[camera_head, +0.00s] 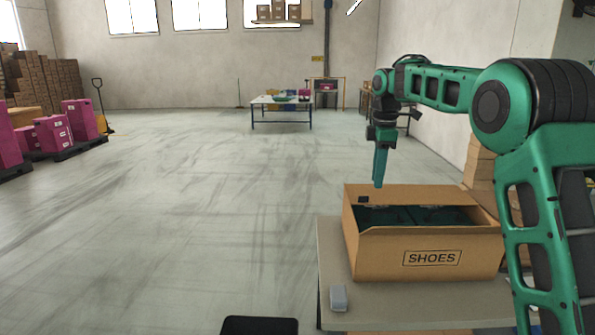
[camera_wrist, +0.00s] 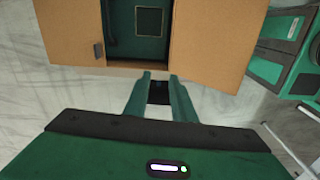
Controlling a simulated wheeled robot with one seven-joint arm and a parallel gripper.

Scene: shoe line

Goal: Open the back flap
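An orange-brown cardboard box (camera_head: 372,255) marked SHOES stands on a grey table, with dark green contents (camera_head: 410,216) showing through its open top. A brown cardboard strip (camera_head: 425,192) runs along its far side; I cannot tell whether it is the back flap or the inner wall. In the wrist view, brown cardboard panels (camera_wrist: 66,34) (camera_wrist: 212,42) flank the opening, with a narrow edge (camera_wrist: 135,69) near my fingers. My gripper (camera_head: 379,184) points down at the far left of the box. Its two fingers (camera_wrist: 158,80) are apart, with no cardboard visibly between them.
The grey table (camera_head: 335,262) carries a small light grey device (camera_head: 338,297) at the box's front left. Brown boxes (camera_head: 479,160) are stacked behind at right. Open floor (camera_head: 200,200) lies to the left. Magenta boxes (camera_head: 55,135) and a far table (camera_head: 283,100) stand well away.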

